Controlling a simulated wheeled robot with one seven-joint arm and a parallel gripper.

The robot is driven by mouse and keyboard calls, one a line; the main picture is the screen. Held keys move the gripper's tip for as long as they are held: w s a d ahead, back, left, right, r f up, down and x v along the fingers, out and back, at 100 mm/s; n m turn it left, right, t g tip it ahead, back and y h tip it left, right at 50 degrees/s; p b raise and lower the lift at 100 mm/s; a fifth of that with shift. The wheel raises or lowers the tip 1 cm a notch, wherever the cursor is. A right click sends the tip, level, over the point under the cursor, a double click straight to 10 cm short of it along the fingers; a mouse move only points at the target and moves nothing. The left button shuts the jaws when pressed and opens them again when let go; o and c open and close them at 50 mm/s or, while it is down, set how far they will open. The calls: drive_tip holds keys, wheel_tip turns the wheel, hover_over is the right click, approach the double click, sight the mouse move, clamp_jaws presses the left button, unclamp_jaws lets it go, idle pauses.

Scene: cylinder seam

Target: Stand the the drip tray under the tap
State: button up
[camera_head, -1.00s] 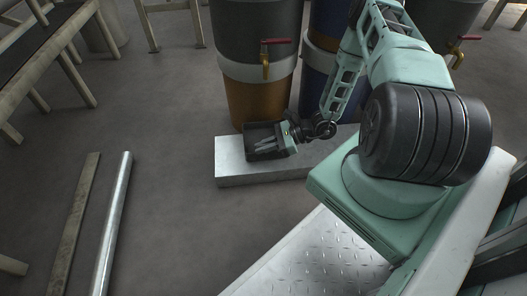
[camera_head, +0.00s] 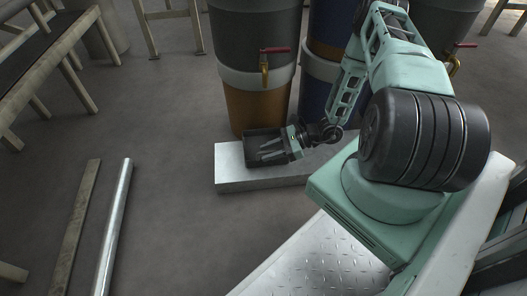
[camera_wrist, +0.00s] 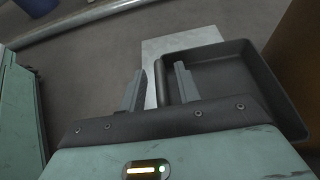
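The drip tray (camera_head: 252,134) is a dark, shallow square pan. It rests flat on the pale slab (camera_head: 232,178) in front of the orange and grey barrel (camera_head: 258,104). The brass tap (camera_head: 264,72) with a red handle sticks out of that barrel, above the tray in the head view. My gripper (camera_head: 268,151) reaches over the tray from the right. In the wrist view the gripper (camera_wrist: 160,84) has its fingers apart, with the wall of the tray (camera_wrist: 225,75) between them and a gap showing. One finger is inside the tray, the other outside.
A blue barrel (camera_head: 315,88) stands close on the right of the orange one. A metal pipe (camera_head: 113,230) and a wooden plank (camera_head: 76,228) lie on the floor at left. A bench (camera_head: 50,55) stands at the upper left.

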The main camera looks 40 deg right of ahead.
drive_tip(key=p+v, duration=0.3)
drive_tip(key=v, duration=0.6)
drive_tip(key=shift+s+d, duration=0.2)
drive_tip(key=shift+d, duration=0.05)
drive_tip(key=shift+r, duration=0.2)
drive_tip(key=a+r+n+g+h, duration=0.2)
drive_tip(key=a+r+n+h, duration=0.25)
drive_tip(key=r+n, duration=0.5)
drive_tip(key=a+r+n+g+h, duration=0.1)
drive_tip(key=a+r+n+h, duration=0.35)
drive_tip(key=r, duration=0.75)
drive_tip(key=a+r+n+g+h, duration=0.2)
drive_tip(key=a+r+n, duration=0.4)
drive_tip(key=r+n, duration=0.4)
drive_tip(key=s+a+r+n+g+p, duration=0.1)
drive_tip(key=s+a+r+n+p, duration=0.3)
drive_tip(key=s+a+r+p, duration=0.4)
drive_tip(key=s+a+r+n+g+p, duration=0.1)
drive_tip(key=s+a+r+n+p, duration=0.5)
drive_tip(key=a, duration=0.5)
wheel_tip(320, 180, up, 37)
drive_tip(key=w+m+p, duration=0.1)
drive_tip(key=p, duration=3.4)
drive_tip(key=shift+d+r+m, duration=0.2)
drive_tip(key=shift+d+m, duration=0.05)
drive_tip(key=shift+m, duration=0.05)
